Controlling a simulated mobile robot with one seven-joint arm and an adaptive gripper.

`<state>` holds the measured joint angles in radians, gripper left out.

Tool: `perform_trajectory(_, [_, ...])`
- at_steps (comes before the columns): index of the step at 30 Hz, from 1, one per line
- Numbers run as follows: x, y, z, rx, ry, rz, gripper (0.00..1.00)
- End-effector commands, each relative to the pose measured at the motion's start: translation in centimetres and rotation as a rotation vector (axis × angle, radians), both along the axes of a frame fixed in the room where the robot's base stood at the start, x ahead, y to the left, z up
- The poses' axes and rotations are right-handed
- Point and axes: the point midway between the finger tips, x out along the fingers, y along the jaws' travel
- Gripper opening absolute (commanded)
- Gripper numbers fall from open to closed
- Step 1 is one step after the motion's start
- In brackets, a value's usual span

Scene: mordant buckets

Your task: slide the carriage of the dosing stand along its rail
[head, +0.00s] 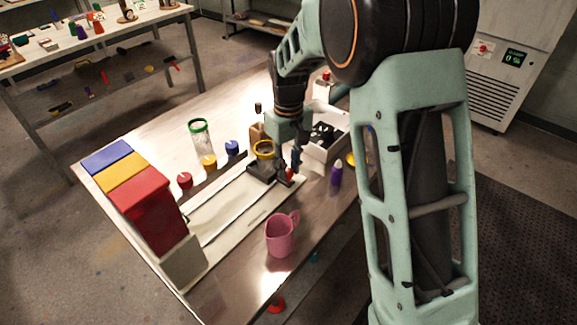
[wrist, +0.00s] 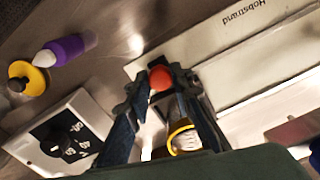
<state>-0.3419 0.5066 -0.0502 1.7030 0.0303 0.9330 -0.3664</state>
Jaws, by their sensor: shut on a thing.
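The dosing stand (head: 232,207) is a long pale base with rails, lying diagonally on the table. Its dark carriage (head: 262,172) sits at the far right end of the rail and carries a yellow-ringed cup. The cup's yellow ring (wrist: 183,127) also shows in the wrist view. My gripper (head: 293,170) is at the carriage's right side. In the wrist view my gripper (wrist: 160,88) has its two dark fingers shut on a red ball knob (wrist: 160,77). The fingers hide the knob's stem and most of the carriage in that view.
Blue, yellow and red bins (head: 143,200) stand along the left edge. A pink mug (head: 281,236) stands by the front edge. A purple bottle (head: 336,174) and a white box with a dial (wrist: 60,142) are near my gripper. A green-rimmed jar (head: 202,140) stands behind the rail.

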Motion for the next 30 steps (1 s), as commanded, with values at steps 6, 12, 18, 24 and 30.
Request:
perform_trajectory(6, [-0.8, 0.7, 0.0, 0.001, 0.001, 0.003, 0.0])
perform_trajectory(12, [-3.4, 2.7, 0.0, 0.002, 0.0, 0.005, 0.0])
perform_trajectory(18, [-7.0, 5.5, 0.0, 0.001, 0.0, 0.006, 0.0])
perform_trajectory(24, [-10.2, 8.0, 0.0, 0.001, 0.001, 0.005, 0.0])
perform_trajectory(30, [-12.4, 9.6, 0.0, 0.001, -0.001, 0.003, 0.0])
